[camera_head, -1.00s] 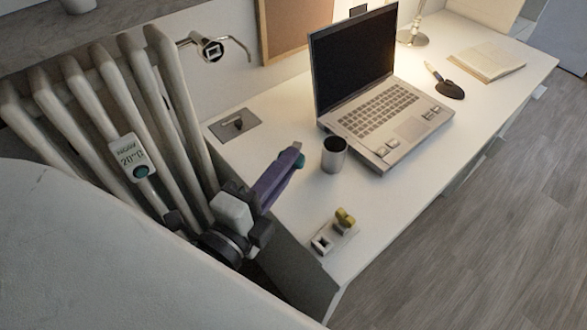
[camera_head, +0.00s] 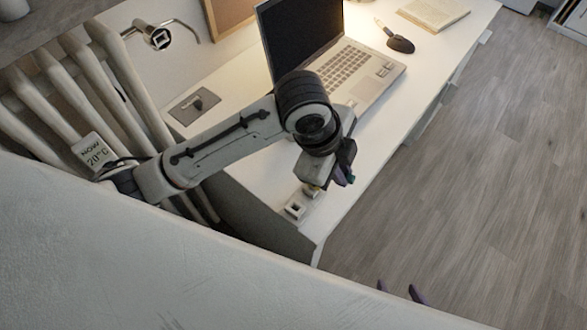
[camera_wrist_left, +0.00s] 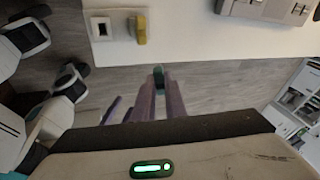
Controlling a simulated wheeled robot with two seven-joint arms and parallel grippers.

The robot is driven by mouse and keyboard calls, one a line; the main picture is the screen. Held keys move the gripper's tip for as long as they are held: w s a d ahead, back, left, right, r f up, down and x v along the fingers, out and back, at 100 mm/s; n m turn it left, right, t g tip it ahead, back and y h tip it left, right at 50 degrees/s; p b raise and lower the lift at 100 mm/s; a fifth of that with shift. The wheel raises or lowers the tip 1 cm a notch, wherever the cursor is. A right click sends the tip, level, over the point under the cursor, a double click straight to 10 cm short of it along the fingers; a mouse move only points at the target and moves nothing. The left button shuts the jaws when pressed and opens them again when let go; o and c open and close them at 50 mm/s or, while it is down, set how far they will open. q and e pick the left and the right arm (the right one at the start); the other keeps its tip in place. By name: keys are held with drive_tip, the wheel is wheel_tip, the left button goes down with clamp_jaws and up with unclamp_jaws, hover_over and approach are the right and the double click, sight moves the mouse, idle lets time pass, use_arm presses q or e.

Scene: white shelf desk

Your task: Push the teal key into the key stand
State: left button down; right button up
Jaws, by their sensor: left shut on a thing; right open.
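My left gripper (camera_head: 344,176) is shut on the teal key, above the desk's front edge and right of the key stand (camera_head: 295,210). In the left wrist view the teal key (camera_wrist_left: 159,76) shows at the tips of the purple fingers (camera_wrist_left: 159,92), over the floor and apart from the stand. The white key stand (camera_wrist_left: 98,38) is at the top left there, with an empty square socket and a yellow key (camera_wrist_left: 141,30) standing in it. In the head view the arm partly hides the yellow key. My right gripper (camera_head: 401,291) is open at the bottom edge.
The laptop (camera_head: 385,72) and a dark trowel-like tool (camera_head: 400,44) lie farther back on the white desk (camera_head: 345,208). A radiator (camera_head: 65,105) stands left of the desk. Grey floor lies open to the right.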

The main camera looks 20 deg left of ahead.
use_arm(q)
drive_tip(key=s+a+r+m+g, duration=0.1)
drive_tip(key=s+a+g, duration=0.2)
drive_tip(key=s+a, duration=0.2)
drive_tip(key=a+p, duration=0.1)
drive_tip(key=a, duration=0.2)
drive_tip(key=shift+r+m+g+y, duration=0.3)
drive_tip(key=shift+m+y, duration=0.1)
drive_tip(key=shift+r, duration=0.15)
drive_tip(key=b, duration=0.3)
hover_over(299, 207)
drive_tip(key=a, duration=0.1)
drive_tip(key=shift+s+a+f, duration=0.1)
drive_tip(key=shift+f, duration=1.35)
drive_tip(key=shift+s+a+f, duration=0.1)
drive_tip(key=shift+f, duration=1.35)
drive_tip(key=shift+p, duration=0.4)
drive_tip(key=shift+p, duration=0.4)
drive_tip(key=shift+r, duration=0.1)
